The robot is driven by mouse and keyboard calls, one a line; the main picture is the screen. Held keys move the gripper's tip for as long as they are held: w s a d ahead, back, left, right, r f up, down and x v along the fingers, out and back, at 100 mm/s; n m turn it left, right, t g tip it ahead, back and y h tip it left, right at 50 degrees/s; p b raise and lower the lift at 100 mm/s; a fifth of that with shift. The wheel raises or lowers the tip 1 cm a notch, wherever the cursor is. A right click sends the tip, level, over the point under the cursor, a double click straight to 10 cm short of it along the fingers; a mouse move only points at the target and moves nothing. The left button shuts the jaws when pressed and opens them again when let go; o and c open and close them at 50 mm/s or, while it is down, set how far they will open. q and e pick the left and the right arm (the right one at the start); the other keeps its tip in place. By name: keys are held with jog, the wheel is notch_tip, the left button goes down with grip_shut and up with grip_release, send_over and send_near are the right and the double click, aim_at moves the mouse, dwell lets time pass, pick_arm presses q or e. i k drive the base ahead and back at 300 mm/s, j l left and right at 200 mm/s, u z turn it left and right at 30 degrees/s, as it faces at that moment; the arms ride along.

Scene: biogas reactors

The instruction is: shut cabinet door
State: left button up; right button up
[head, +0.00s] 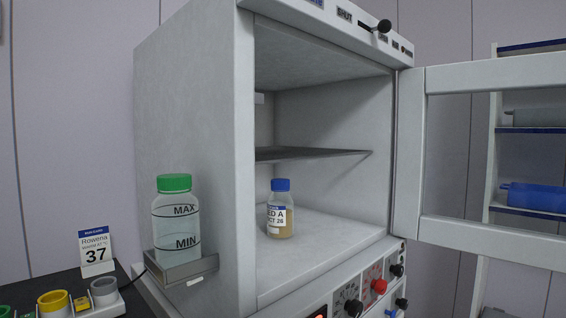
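The cabinet (190,120) is a white box with its front open, showing an inner shelf and floor. Its door (412,170) is hinged on the right side and stands wide open, with a pale frame around a see-through window; its far right part runs out of the picture. A bottle with a blue cap and amber liquid (280,215) stands upright on the cabinet floor. A dark lever knob (384,26) sits on the top panel beside a "SHUT" label. Neither of my grippers shows in the head view.
A green-capped bottle (176,225) sits in a bracket on the cabinet's left side. Control knobs (378,286) line the panel below. A rack with blue shelves (535,130) stands behind the door.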

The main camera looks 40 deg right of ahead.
aim_at(539, 250)
jog(key=k+l, duration=0.1)
jog(key=l, duration=0.25)
jog(key=k+l, duration=0.15)
jog(key=l, duration=0.15)
jog(key=k+l, duration=0.1)
jog(key=l, duration=0.25)
jog(key=k+l, duration=0.1)
jog(key=l, duration=0.25)
jog(key=k+l, duration=0.15)
jog(key=l, duration=0.15)
